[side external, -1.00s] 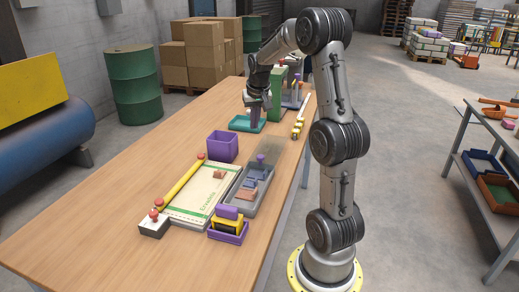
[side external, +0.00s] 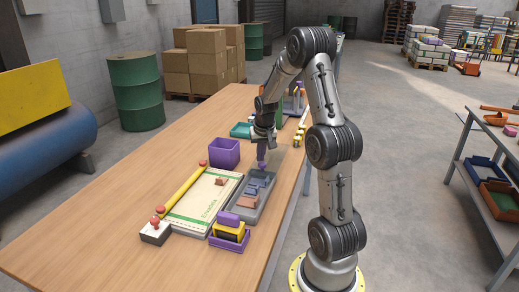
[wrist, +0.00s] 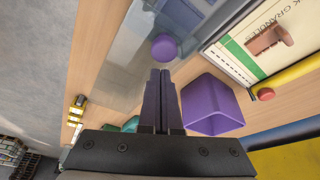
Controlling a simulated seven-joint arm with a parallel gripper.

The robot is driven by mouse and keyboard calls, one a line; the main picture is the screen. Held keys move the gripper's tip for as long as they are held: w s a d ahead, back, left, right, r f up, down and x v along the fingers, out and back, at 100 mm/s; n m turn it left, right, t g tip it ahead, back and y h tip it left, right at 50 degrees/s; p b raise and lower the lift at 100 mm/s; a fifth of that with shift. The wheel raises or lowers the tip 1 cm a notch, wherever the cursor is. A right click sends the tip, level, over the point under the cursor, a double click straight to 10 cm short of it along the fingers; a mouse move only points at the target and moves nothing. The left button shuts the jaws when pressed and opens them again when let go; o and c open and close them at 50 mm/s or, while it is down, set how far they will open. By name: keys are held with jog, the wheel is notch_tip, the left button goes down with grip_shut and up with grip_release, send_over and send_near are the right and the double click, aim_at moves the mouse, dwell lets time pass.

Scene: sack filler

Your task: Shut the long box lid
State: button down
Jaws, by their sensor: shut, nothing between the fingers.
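The long grey box (side external: 233,209) lies along the right part of the bench, with blue-grey and reddish-brown blocks inside. Its near part is uncovered. A clear lid (side external: 285,156) lies at the box's far end, with a round purple knob (side external: 262,165) on top. In the wrist view, the knob (wrist: 164,47) sits on the see-through lid (wrist: 125,75), just beyond my fingertips. My gripper (side external: 262,158) is shut and empty, pointing down at the knob from close by. The wrist view shows its two dark fingers (wrist: 160,72) together. Whether they touch the knob is unclear.
A purple open bin (side external: 224,154) stands left of the box's far end. A cream sack (side external: 203,197) and a yellow bar (side external: 183,190) lie to the left. A purple tray with a yellow-black item (side external: 229,231) sits at the near end. The bench's left side is clear.

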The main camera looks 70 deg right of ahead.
jog(key=shift+s+a, duration=0.25)
jog(key=shift+a, duration=0.1)
jog(key=a, duration=1.9)
jog(key=shift+a, duration=0.75)
jog(key=shift+s, duration=0.1)
